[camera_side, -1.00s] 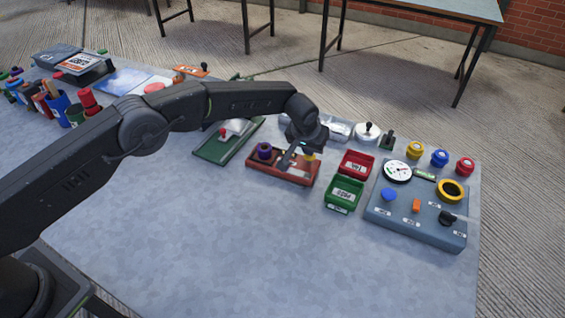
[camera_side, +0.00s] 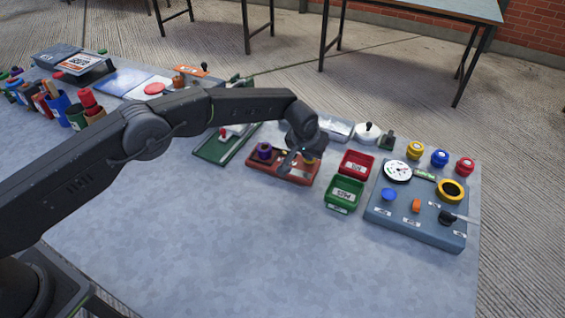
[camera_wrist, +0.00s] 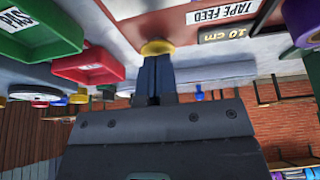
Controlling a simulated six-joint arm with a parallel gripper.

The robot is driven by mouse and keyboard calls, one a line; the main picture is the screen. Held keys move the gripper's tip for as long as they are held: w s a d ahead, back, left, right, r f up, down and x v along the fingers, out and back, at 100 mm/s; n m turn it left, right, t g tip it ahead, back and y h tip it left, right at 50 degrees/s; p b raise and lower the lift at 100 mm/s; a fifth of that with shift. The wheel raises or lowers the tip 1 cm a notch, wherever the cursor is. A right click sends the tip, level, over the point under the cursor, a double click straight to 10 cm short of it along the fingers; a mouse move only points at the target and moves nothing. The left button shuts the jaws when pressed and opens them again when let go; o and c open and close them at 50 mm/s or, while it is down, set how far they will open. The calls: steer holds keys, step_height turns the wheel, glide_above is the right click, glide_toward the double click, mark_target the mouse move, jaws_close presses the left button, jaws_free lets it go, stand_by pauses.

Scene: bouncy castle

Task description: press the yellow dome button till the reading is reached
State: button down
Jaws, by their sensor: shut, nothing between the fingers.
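The yellow dome button (camera_wrist: 157,46) sits on the red tape-feed box (camera_side: 255,173). In the wrist view, the tips of my shut gripper (camera_wrist: 157,58) meet the button and partly cover it; I cannot tell how far it is pressed. In the side view my wrist hangs over the right end of the box and hides part of it.
A purple roll (camera_side: 264,151) stands at the box's left end. A red bin (camera_side: 356,163) and a green bin (camera_side: 344,194) stand to its right, then a grey panel (camera_side: 405,225) with a dial and knobs. The front of the table is clear.

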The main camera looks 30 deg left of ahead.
steer(key=shift+r, duration=2.9)
steer(key=shift+f, duration=1.55)
steer(key=shift+f, duration=0.3)
steer(key=shift+f, duration=0.4)
